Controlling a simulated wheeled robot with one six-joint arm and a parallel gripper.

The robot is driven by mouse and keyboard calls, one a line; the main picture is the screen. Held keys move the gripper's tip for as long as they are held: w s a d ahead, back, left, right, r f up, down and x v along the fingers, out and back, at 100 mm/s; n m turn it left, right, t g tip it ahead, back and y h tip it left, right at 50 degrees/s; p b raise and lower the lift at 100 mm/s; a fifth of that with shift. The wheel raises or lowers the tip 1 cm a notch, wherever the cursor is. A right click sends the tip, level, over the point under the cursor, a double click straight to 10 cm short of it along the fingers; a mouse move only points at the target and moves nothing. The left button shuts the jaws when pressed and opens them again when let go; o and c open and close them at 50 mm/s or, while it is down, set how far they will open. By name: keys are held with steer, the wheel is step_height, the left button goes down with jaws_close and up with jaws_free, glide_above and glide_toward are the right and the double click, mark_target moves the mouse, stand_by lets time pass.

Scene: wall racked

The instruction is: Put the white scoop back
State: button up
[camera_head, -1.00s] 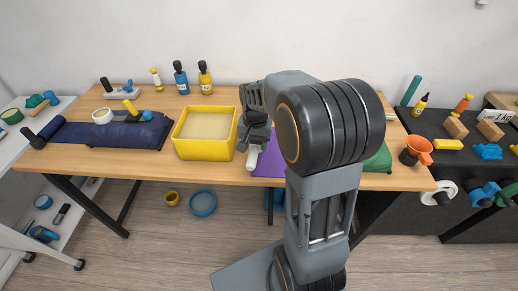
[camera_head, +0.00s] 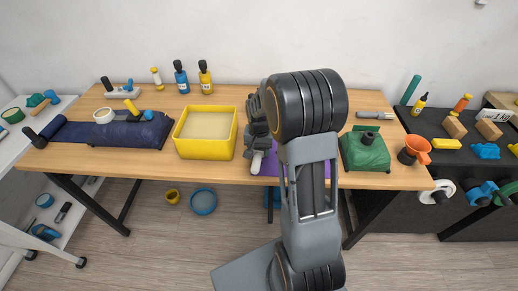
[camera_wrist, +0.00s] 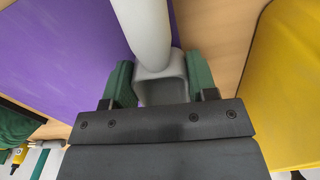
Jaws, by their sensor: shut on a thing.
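The white scoop (camera_wrist: 148,30) is between the green fingertips of my gripper (camera_wrist: 160,88) in the wrist view. Its pale handle runs up out of the picture, and a squarish hollow part lies between the fingers. In the head view the scoop's pale end (camera_head: 257,161) sticks out below my gripper (camera_head: 257,148), at the table's front edge. My gripper is shut on the scoop. The rest of the scoop is hidden by the gripper. A purple mat (camera_wrist: 55,45) lies below on the left in the wrist view; my arm covers much of it in the head view.
A yellow bin (camera_head: 205,154) with pale contents stands just left of my gripper. A dark blue cloth (camera_head: 130,135) with tools lies farther left on the wooden table (camera_head: 220,177). A green draped block (camera_head: 366,152) and an orange funnel (camera_head: 416,150) stand to the right.

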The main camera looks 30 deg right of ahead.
steer(key=shift+f, duration=0.1)
steer(key=o, duration=0.5)
steer(key=shift+f, duration=0.1)
steer(key=o, duration=0.4)
step_height(320, 180, up, 13)
steer(key=s+a+n+t, duration=0.1)
steer(key=s+a+n, duration=0.1)
steer(key=s, duration=0.3)
steer(key=s+a+n+t, duration=0.1)
steer(key=s+a+n, duration=0.1)
steer(key=s+a, duration=0.2)
steer(key=s+a+n+t, duration=0.1)
steer(key=s+a+n, duration=0.2)
steer(key=s, duration=0.4)
steer(key=shift+a+r+t+b, duration=0.25)
steer(key=shift+a+t+b, duration=0.05)
steer(key=shift+b, duration=0.05)
